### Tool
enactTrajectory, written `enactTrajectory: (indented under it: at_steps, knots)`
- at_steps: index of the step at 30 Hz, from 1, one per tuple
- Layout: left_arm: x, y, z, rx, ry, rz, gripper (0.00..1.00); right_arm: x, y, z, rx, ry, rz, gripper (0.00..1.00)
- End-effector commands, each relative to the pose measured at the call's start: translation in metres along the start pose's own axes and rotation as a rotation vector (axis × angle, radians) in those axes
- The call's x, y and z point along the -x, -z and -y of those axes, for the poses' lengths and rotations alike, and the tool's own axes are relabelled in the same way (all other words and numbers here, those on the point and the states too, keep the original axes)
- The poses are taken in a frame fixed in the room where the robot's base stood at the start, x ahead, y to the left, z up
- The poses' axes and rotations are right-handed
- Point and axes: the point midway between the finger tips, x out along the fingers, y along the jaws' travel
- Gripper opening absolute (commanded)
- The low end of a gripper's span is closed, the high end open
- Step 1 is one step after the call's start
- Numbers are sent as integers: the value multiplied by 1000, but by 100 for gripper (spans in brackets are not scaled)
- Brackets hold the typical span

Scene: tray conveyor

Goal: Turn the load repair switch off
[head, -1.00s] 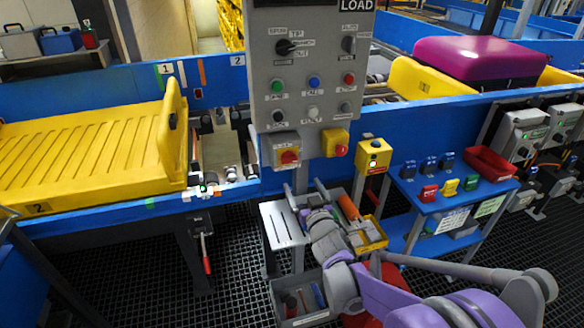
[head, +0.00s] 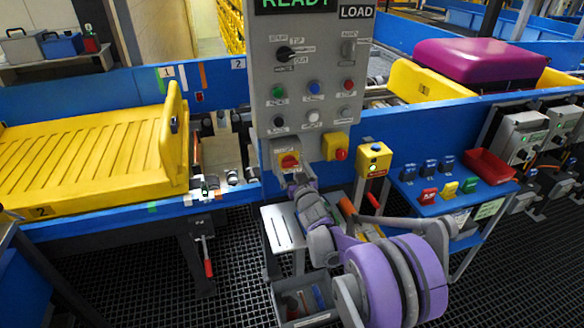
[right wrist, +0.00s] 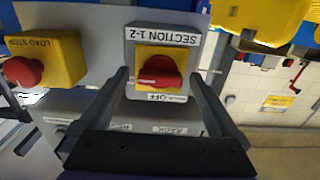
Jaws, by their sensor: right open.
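The load panel (head: 312,85) stands in the middle of the head view. Low on its left is a red rotary knob on a yellow plate, the repair switch (head: 290,161). In the right wrist view the switch (right wrist: 158,72) sits in a grey box with a "SECTION 1-2" label and an "OFF" label. Its red handle lies roughly crosswise, with a white mark at the left end. My right gripper (right wrist: 158,77) is open, one finger on each side of the switch box; contact cannot be told. In the head view it (head: 298,182) is just below the switch. My left gripper is not in view.
A red load stop button (right wrist: 25,71) on a yellow box is close beside the switch; it also shows in the head view (head: 341,154). Another yellow button box (head: 374,157) stands further right. Below are a grey bin (head: 303,300) and a blue side table (head: 425,208).

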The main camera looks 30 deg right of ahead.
Motion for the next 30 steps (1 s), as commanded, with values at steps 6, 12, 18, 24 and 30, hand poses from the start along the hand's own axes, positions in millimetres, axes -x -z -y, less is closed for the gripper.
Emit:
enactTrajectory:
  at_steps: [6,12,18,24,30]
  knots:
    - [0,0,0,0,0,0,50,0,0,0,0,0,0,92]
    - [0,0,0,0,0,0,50,0,0,0,0,0,0,56]
    - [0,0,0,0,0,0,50,0,0,0,0,0,0,20]
    - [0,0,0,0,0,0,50,0,0,0,6,0,0,12]
    - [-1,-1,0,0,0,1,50,0,0,0,58,0,0,12]
